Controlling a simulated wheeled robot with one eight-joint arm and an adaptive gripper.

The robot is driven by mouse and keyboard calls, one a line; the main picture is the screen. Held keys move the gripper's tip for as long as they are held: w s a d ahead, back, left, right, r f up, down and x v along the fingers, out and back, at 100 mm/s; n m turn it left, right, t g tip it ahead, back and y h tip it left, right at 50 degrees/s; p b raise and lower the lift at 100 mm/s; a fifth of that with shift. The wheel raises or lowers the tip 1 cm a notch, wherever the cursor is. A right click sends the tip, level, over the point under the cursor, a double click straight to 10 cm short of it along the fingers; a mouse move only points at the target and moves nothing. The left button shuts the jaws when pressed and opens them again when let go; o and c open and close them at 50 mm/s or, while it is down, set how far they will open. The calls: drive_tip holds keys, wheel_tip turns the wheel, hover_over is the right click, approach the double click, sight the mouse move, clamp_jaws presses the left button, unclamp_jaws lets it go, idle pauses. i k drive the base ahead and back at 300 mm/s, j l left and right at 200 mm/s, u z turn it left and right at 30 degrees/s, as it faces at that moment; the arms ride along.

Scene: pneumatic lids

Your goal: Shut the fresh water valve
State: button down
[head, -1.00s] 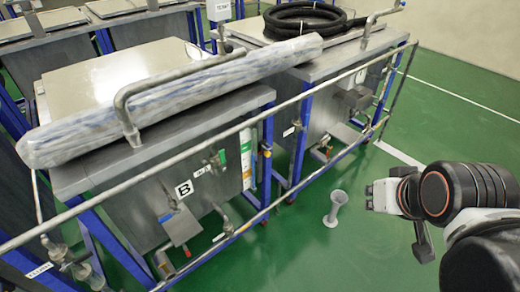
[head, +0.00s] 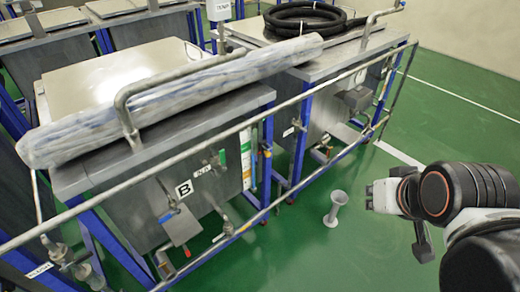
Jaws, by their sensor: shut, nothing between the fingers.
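Several valves and fittings show in the head view, and I cannot tell which one is the fresh water valve. A metal valve fitting (head: 55,248) sits on the pipe at the lower left, with a white label (head: 39,270) too small to read. Another fitting (head: 226,225) sits on the lower pipe below that tank. My gripper (head: 370,196) is at the right over the green floor, shut and empty, apart from the tanks and pipes.
A long wrapped roll (head: 170,100) lies across the tank tops. A coiled black hose (head: 305,18) rests on the far tank (head: 325,66). A pipe rail (head: 180,157) runs along the tank fronts. A grey flared object (head: 335,207) stands on the floor. Green floor (head: 455,125) is clear at right.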

sight(307, 120)
drive_tip(key=i+j, duration=0.35)
drive_tip(key=i+l+u, duration=0.3)
drive_tip(key=i, duration=0.3)
drive_tip(key=l, duration=0.1)
